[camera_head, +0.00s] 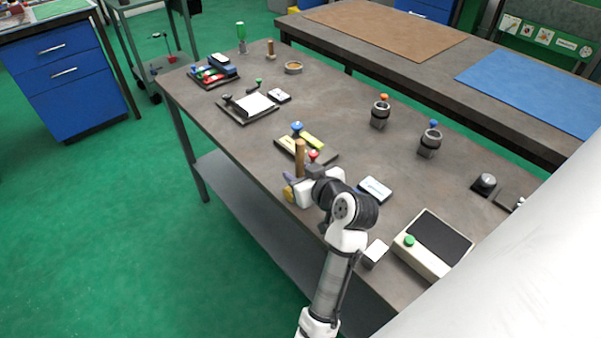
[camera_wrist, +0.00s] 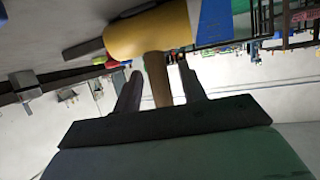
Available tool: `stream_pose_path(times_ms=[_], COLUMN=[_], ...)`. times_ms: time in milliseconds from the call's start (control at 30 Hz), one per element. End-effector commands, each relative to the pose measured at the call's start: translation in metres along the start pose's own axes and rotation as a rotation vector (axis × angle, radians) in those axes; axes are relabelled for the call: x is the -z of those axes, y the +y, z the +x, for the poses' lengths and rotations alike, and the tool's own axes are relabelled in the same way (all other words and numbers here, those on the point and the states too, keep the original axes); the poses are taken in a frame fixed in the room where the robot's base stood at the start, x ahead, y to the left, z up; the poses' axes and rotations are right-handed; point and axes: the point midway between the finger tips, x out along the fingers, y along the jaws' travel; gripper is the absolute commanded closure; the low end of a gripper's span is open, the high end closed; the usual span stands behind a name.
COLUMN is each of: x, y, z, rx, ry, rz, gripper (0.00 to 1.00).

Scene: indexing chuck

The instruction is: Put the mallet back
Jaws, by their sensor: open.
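The mallet has a yellow and blue head (camera_head: 289,193) and a wooden handle (camera_head: 300,155). In the head view it is at the left long edge of the grey table, handle up and head low. My gripper (camera_head: 303,182) is at the mallet, and my wrist partly hides its head. In the wrist view the yellow part of the head (camera_wrist: 150,34) lies beyond the fingertips. The tan handle (camera_wrist: 158,80) stands between the two open fingers of my gripper (camera_wrist: 160,75). Whether the head touches the table cannot be told.
A white-topped block (camera_head: 375,190) and a box with a green button (camera_head: 433,245) lie to the right. Two dark cups (camera_head: 380,114) stand farther back. The table's middle is mostly free.

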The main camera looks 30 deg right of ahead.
Motion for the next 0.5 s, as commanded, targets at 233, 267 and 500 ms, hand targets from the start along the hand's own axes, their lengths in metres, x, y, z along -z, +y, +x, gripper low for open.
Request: stream_pose_path(times_ms=[233, 267, 500], x=[0.001, 0.001, 0.002], y=[0.001, 0.001, 0.001], z=[-0.025, -0.032, -0.085], rx=[-0.005, -0.004, -0.006], ry=[0.002, 0.002, 0.003], rz=[-0.002, -0.002, -0.002], gripper=[0.59, 0.59, 0.59])
